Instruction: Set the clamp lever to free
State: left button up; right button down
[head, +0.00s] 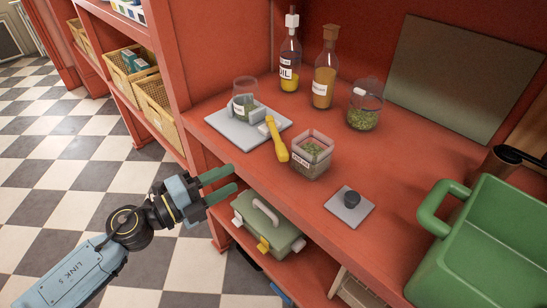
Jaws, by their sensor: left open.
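The clamp lever (277,139) is a yellow handle. It runs from the front right corner of a grey clamp plate (233,136) toward the front edge of the red shelf. A clear glass jar (245,90) stands on the plate with a grey clamp block (258,114) beside it. My left gripper (218,183) is open and empty, in front of the shelf edge. It is left of and lower in the picture than the lever, apart from it. My right gripper is not in view.
A square clear canister of herbs (312,156) stands close to the right of the lever. A small plate with a black knob (350,202) and a green crate (480,240) are farther right. Bottles (325,75) stand behind. A green toolbox (268,226) sits on the lower shelf.

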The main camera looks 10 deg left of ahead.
aim_at(277, 154)
pick_arm(q)
jog(key=p+x, duration=0.1)
jog(key=x, duration=1.1)
jog(key=shift+w, duration=0.15)
jog(key=shift+w+d, duration=0.25)
jog(key=shift+d, duration=0.05)
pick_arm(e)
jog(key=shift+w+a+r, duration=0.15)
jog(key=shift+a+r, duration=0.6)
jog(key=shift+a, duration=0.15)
pick_arm(q)
jog(key=shift+c, duration=0.3)
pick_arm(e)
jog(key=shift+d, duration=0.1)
pick_arm(q)
grip_shut()
